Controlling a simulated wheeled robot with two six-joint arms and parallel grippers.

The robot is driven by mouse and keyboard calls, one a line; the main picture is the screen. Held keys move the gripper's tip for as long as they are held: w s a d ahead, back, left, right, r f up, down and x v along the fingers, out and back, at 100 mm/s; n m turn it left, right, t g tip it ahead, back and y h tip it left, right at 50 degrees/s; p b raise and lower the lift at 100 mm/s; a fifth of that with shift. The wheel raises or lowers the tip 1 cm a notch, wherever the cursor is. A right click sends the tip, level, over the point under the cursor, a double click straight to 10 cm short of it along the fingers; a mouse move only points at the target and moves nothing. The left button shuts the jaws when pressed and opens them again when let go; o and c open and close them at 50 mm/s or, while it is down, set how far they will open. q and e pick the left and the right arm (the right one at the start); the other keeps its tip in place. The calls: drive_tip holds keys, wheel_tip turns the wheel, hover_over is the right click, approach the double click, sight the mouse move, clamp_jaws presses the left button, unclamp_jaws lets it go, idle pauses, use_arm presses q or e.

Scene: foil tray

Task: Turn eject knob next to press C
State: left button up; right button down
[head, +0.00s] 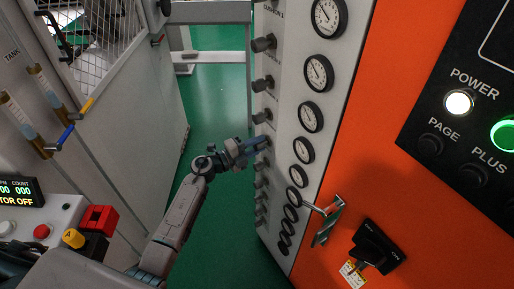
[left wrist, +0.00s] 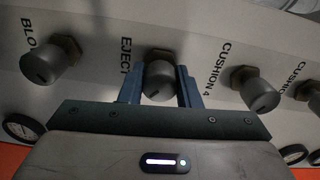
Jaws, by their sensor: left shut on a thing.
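The eject knob (left wrist: 158,80) is a dark grey round knob on the pale panel, beside the label "EJECT" in the left wrist view. My left gripper (left wrist: 159,84) has its two blue fingers on either side of this knob and is shut on it. In the head view my left gripper (head: 258,146) reaches the column of knobs on the left side of the gauge panel (head: 283,120). The gripped knob is mostly hidden there by the fingers. My right gripper is not in view.
Neighbouring knobs, blow (left wrist: 50,60) and cushion 4 (left wrist: 256,90), sit close on both sides of the fingers. Round gauges (head: 310,117) line the panel. A metal latch handle (head: 328,222) and black switch (head: 376,247) are on the orange cabinet (head: 400,190). Green floor (head: 215,100) is clear.

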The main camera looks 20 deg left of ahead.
use_arm(q)
drive_tip(key=m+b, duration=0.2)
drive_tip(key=m, duration=0.3)
drive_tip(key=shift+f+b, duration=0.15)
drive_tip(key=shift+b, duration=0.15)
drive_tip(key=shift+m, duration=0.3)
drive_tip(key=o, duration=1)
drive_tip(key=shift+b+v, duration=1.75)
drive_tip(key=shift+v, duration=3.7)
